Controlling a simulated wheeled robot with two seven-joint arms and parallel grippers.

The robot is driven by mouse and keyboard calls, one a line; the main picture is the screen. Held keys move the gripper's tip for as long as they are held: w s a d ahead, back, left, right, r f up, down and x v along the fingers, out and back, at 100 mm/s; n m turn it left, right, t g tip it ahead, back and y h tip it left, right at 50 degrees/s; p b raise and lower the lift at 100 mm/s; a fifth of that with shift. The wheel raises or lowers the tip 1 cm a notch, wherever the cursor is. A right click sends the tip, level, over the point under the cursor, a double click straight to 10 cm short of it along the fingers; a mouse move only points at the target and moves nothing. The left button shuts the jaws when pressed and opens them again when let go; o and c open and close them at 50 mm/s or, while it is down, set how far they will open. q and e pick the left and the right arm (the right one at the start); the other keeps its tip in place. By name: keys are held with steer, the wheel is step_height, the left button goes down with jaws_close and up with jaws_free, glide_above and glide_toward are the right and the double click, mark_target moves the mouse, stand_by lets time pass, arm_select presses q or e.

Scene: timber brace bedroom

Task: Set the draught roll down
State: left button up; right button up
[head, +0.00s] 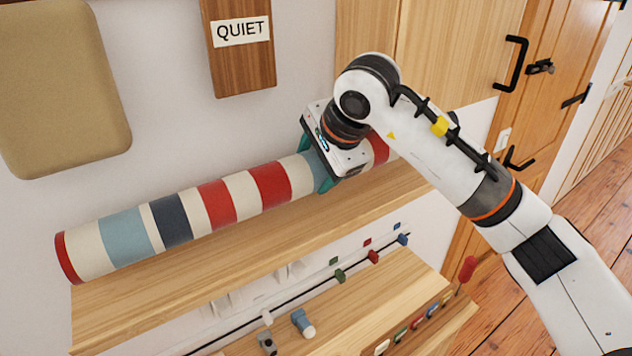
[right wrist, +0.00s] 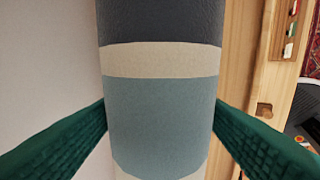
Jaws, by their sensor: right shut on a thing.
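The draught roll (head: 215,207) is a long cylinder striped in red, cream, light blue and dark grey. It lies level along the wooden shelf (head: 190,270), close to the wall; I cannot tell whether it touches the shelf or hangs just above it. My right gripper (head: 317,168) is shut on the roll, right of its middle, with teal fingers on either side. In the right wrist view, a light blue band of the roll (right wrist: 160,120) sits between both fingers. The roll's right part is partly hidden behind my gripper. My left gripper is not in view.
Below the shelf is a lower wooden ledge (head: 410,283) with small coloured pieces and a blue-and-white peg (head: 303,322). A QUIET sign (head: 241,31) and a tan cushioned panel (head: 62,90) are on the wall above. A wooden door (head: 560,60) with black handles stands at right.

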mark_target(316, 190)
steer(key=shift+d+f+p, duration=0.15)
steer(key=shift+f+p, duration=0.45)
steer(key=shift+f, duration=0.4)
step_height(316, 190, down, 3)
steer(key=shift+r+p, duration=0.1)
steer(key=shift+p, duration=1)
steer(key=shift+w+p, duration=0.1)
steer(key=shift+p, duration=0.3)
steer(key=shift+f, duration=0.35)
steer(key=shift+a, duration=0.2)
steer(key=o, duration=1.5)
steer(key=shift+f, duration=0.2)
steer(key=shift+c, duration=0.2)
